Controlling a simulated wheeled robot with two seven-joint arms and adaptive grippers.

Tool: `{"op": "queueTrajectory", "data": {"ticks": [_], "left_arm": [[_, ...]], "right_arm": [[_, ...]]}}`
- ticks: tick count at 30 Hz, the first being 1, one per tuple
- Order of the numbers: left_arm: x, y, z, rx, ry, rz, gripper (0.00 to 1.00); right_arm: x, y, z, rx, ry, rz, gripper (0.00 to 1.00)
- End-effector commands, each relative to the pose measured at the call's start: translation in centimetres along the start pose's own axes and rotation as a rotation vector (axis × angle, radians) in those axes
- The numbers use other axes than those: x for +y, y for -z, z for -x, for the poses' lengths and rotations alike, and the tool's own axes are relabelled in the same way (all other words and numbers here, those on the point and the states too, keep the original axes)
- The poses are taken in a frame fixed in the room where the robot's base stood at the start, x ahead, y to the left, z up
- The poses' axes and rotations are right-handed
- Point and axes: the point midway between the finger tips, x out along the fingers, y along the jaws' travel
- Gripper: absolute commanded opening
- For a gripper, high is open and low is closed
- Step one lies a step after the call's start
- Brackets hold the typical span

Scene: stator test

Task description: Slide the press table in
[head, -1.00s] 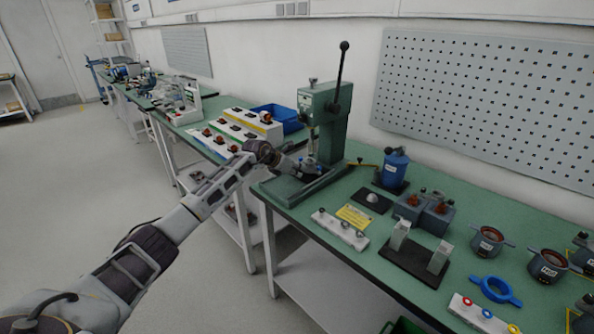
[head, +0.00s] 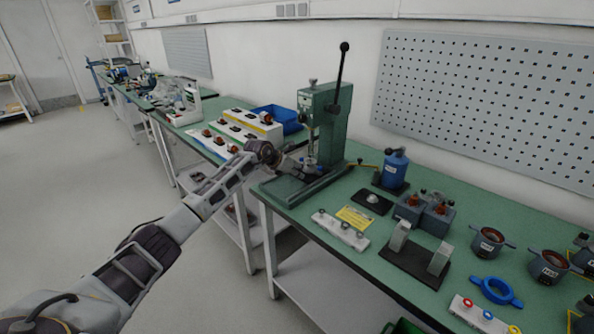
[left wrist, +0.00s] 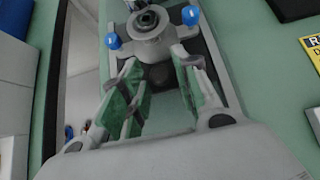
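The green arbor press (head: 326,118), with a black-knobbed lever standing upright, is on the bench in the head view. Its press table is the grey round fixture with blue knobs (left wrist: 148,28), at the top of the left wrist view. My left gripper (left wrist: 160,68) is at the front of this fixture, low over the press base (head: 283,191). Contact with that part cannot be told. In the head view the press table is mostly hidden by the gripper (head: 300,163). My right gripper is not in view.
Right of the press are a blue bottle-shaped unit (head: 395,168), a black plate with a small dome (head: 372,202), a yellow label (head: 354,217) and a white strip (head: 340,231). A blue bin (head: 277,117) stands behind left. The aisle floor at left is clear.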

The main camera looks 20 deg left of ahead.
Motion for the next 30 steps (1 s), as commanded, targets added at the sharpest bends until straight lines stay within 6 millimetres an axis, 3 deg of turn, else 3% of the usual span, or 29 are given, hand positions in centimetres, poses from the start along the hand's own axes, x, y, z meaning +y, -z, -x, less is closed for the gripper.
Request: {"op": "queueTrajectory", "data": {"ticks": [30], "left_arm": [[0.0,0.0,5.5,0.001,0.000,0.000,0.31]], "right_arm": [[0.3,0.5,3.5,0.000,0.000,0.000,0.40]]}}
